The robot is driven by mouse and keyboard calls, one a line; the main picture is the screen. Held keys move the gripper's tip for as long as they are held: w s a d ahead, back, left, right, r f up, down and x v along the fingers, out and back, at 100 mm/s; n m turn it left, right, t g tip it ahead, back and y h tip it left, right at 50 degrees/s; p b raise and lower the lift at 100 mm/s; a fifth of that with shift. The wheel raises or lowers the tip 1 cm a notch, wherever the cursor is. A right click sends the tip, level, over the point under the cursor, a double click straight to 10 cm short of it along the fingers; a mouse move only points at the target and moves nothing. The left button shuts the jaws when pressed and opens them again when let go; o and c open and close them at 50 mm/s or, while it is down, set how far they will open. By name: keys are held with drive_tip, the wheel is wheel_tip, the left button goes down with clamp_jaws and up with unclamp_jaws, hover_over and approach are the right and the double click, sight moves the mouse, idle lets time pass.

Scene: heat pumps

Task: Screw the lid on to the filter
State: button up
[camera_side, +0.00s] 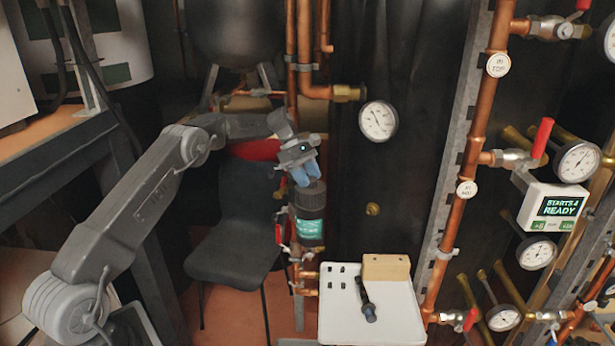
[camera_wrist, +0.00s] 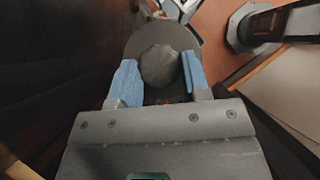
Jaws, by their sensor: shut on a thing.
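My gripper (camera_side: 305,172) has blue finger pads and points down at the filter beside the copper pipes. The dark round lid (camera_side: 309,194) sits at the top of the filter (camera_side: 308,229), which has a dark body with a teal label. In the wrist view my gripper (camera_wrist: 158,80) has its two pads on either side of the raised round knob of the lid (camera_wrist: 159,66), shut on it. The wider lid rim shows around and beyond the knob. Whether the lid's thread is engaged cannot be seen.
A white table (camera_side: 345,315) below holds a black tool-like object (camera_side: 366,300) and a wooden block (camera_side: 386,267). Copper pipes (camera_side: 292,80) run close behind the filter. A pressure gauge (camera_side: 378,121) is to the right, and a dark chair (camera_side: 240,235) stands left.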

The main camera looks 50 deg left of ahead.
drive_tip(key=shift+r, duration=0.1)
drive_tip(key=o, duration=1.1)
